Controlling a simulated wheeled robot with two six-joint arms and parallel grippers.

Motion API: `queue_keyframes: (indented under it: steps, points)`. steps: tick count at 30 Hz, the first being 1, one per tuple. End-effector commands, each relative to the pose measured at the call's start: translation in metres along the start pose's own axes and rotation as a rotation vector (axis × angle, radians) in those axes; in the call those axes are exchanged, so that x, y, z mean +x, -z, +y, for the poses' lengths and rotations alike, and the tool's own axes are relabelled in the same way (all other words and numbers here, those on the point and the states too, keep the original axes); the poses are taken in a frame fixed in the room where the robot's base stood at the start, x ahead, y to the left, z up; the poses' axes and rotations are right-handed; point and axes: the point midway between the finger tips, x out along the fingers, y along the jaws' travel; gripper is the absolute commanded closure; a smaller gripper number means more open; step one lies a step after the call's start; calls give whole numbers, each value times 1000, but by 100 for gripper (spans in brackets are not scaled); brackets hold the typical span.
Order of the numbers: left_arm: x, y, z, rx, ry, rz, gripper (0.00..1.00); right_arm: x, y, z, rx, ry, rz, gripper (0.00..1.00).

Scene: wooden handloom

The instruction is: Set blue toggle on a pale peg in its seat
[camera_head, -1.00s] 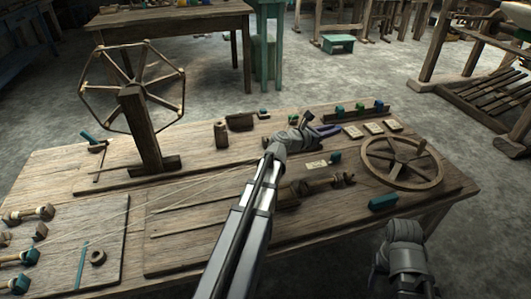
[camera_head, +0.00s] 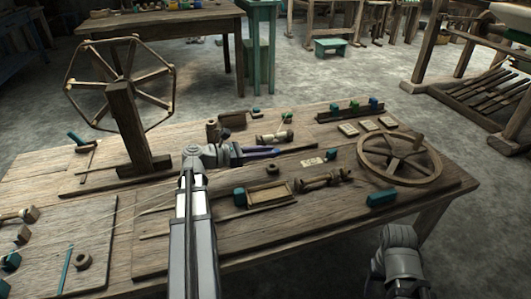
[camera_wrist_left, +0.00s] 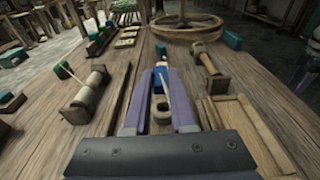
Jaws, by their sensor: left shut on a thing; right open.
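My left gripper (camera_head: 278,152) has purple fingers and is low over the middle of the table. In the left wrist view its fingers (camera_wrist_left: 160,84) are shut on a small blue toggle (camera_wrist_left: 160,75) with a pale peg. A brown ring-like wooden piece (camera_wrist_left: 162,108) shows between the fingers, below the toggle; whether it is the seat I cannot tell. The toggle is too small to make out in the head view. My right gripper (camera_head: 398,240) is open and empty, off the table's front right edge; its fingertips are hard to see.
A rack with green and blue toggles (camera_head: 350,113) stands at the back. A spoked wheel (camera_head: 400,160) lies at the right. A shallow wooden tray (camera_head: 268,203) and a spool (camera_head: 325,180) lie nearer. A reel (camera_head: 125,120) stands at the left.

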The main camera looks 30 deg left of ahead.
Motion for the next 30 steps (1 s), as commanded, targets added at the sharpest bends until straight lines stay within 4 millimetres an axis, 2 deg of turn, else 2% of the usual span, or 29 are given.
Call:
queue_keyframes:
  steps: [15, 27, 28, 30]
  points:
    - [7, 42, 0, 0, -1, 0, 100, 42, 2, -4, 10, 0, 0, 42]
    - [7, 45, 0, 0, -1, 0, 100, 45, 2, -4, 12, 0, 0, 42]
    - [7, 45, 0, 0, -1, 0, 74, 45, 2, -4, 12, 0, 0, 42]
    - [7, 45, 0, 0, -1, 0, 66, 45, 2, -4, 12, 0, 0, 42]
